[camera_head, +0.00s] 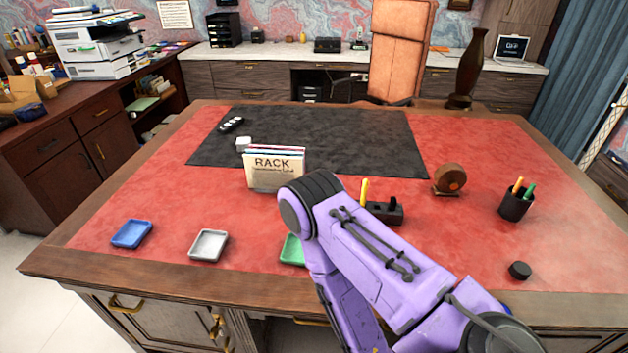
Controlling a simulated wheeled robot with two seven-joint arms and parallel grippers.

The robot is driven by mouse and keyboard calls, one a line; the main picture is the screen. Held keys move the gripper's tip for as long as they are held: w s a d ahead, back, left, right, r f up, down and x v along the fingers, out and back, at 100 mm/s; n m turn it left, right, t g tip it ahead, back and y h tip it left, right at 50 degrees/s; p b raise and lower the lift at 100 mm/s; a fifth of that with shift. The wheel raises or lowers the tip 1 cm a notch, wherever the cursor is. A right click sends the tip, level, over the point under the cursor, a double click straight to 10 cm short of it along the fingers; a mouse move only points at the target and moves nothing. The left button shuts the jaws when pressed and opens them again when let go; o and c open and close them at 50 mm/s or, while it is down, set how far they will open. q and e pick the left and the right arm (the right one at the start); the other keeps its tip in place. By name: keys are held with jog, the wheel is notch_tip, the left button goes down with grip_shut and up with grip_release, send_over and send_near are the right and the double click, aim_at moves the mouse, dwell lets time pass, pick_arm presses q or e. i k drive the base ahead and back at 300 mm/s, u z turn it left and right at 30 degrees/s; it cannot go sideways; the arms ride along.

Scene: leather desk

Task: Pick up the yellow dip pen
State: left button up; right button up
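A yellow pen (364,191), which looks like the yellow dip pen, stands nearly upright at the left end of a small black stand (386,211) on the red leather desktop. Its lower part is hidden by the stand or by my arm. My purple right arm comes in from the lower right, and its bend is just left of the stand and in front of it. The arm then runs down past the desk's front edge. Its gripper does not show. My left arm and gripper are not in view.
A black cup (516,205) holds an orange-yellow pen and a green pen. A RACK file holder (275,171) stands left of the arm. Blue (132,234), white (208,246) and green (291,250) trays line the front. A brown round object (449,179) and black puck (519,271) are right.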

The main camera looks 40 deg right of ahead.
aim_at(366, 183)
jog(key=u, duration=0.1)
jog(key=k, duration=0.4)
jog(key=z, duration=0.85)
